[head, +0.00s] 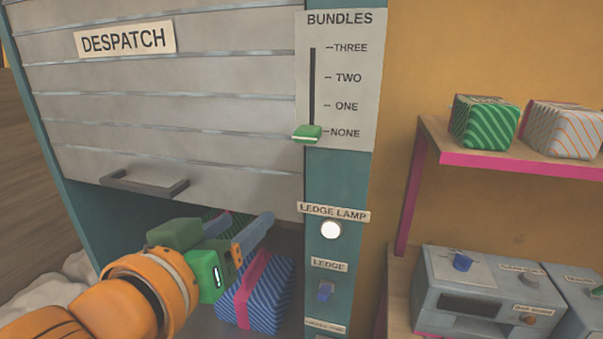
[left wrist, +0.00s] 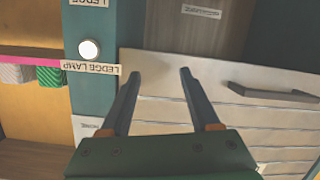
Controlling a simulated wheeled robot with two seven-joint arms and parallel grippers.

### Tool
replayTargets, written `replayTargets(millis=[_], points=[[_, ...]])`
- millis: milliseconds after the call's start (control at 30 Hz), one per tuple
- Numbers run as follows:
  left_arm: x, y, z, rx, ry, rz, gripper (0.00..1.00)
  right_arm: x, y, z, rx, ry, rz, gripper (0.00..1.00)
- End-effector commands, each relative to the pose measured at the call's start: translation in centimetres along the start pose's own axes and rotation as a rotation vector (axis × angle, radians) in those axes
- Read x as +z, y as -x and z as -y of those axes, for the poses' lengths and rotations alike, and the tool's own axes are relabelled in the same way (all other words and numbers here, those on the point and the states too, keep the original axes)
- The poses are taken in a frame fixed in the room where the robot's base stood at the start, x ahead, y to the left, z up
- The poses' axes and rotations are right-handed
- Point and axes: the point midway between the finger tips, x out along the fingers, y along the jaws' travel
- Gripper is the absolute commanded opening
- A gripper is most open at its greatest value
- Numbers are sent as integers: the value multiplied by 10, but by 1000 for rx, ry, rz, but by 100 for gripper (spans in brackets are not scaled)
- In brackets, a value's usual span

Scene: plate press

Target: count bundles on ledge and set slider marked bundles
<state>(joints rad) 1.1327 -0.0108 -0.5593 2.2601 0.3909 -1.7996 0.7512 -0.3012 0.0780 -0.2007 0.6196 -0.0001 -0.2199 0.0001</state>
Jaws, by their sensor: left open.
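The panel marked BUNDLES (head: 350,110) has a slot with a green slider knob (head: 307,133) at the bottom, at NONE. Under the raised edge of the despatch shutter (head: 200,120), a blue striped bundle (head: 262,300) with a pink band sits on the ledge. Part of a green patterned bundle (head: 238,219) shows behind my gripper; my arm and the shutter hide the rest of the ledge. My left gripper (head: 247,222) is open and empty in front of the shutter's lower edge, below the slider. It also shows open in the left wrist view (left wrist: 160,74). My right gripper is out of view.
The shutter handle (head: 145,182) juts out left of my gripper. A pink-edged shelf (head: 520,163) at right holds green and white striped bundles, with grey boxes (head: 485,290) below.

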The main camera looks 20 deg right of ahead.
Motion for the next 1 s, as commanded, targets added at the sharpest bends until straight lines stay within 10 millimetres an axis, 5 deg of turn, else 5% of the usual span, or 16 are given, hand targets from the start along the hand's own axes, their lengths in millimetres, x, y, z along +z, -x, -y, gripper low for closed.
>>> replayTargets(millis=[33, 100, 300, 700, 1000], points=[[-29, 15, -24, 21, -57, -63, 62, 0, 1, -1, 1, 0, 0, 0], [-54, 35, -52, 36, -117, -125, 62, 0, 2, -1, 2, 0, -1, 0], [-81, 67, -92, 37, -207, -218, 62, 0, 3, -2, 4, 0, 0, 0], [-101, 8, -98, 34, -208, -222, 62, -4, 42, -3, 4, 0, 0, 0], [-98, 0, -98, 36, -209, -226, 62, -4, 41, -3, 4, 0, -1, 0]])
